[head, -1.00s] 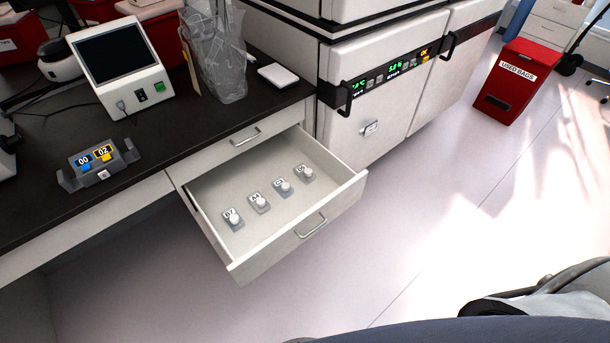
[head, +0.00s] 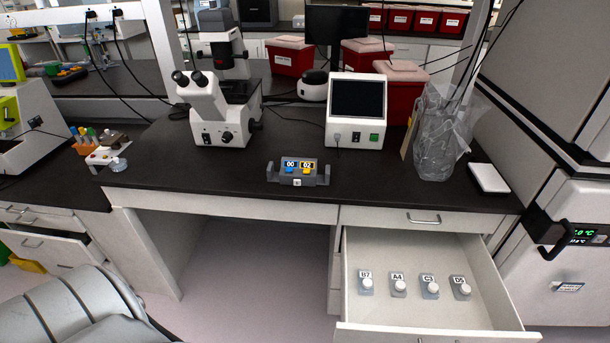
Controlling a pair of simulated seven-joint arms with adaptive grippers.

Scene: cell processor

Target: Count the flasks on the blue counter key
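The counter (head: 298,172) is a small grey device on the dark bench, with a blue key under a display reading 00 and a yellow key under a display reading 02. Several flasks (head: 398,286) with white caps lie in a row in the open drawer (head: 412,255), below the bench at the right. Their labels read B7, A4, C3 and what looks like D5. Neither gripper shows. A grey curved shape at the lower left looks like part of my arm.
A microscope (head: 220,115) stands left of the counter. A screen device (head: 356,112), a clear bag (head: 437,135) and red bins (head: 290,55) stand behind or right of it. The open drawer juts out below the bench. The bench front around the counter is clear.

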